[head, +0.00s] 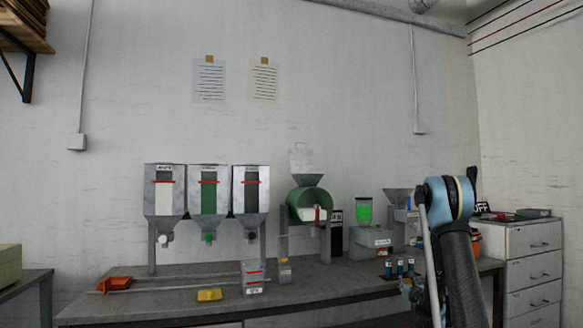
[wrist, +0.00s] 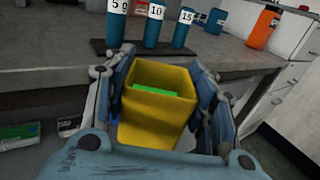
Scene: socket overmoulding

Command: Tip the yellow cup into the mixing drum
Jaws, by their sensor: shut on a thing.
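The yellow cup (wrist: 150,135) is between the fingers of my gripper (wrist: 163,100) in the wrist view. My gripper is shut on it, with a finger on either side. The cup's open top faces the camera and green material (wrist: 155,92) shows inside. The green mixing drum (head: 310,196) sits in a grey stand on the table in the head view, with a pale opening in front and a hopper above. My gripper is at the table's front right, well apart from the drum. The cup cannot be made out clearly in the head view.
Three hoppers (head: 208,190) stand left of the drum. A blender-like machine (head: 365,240) stands right of it.

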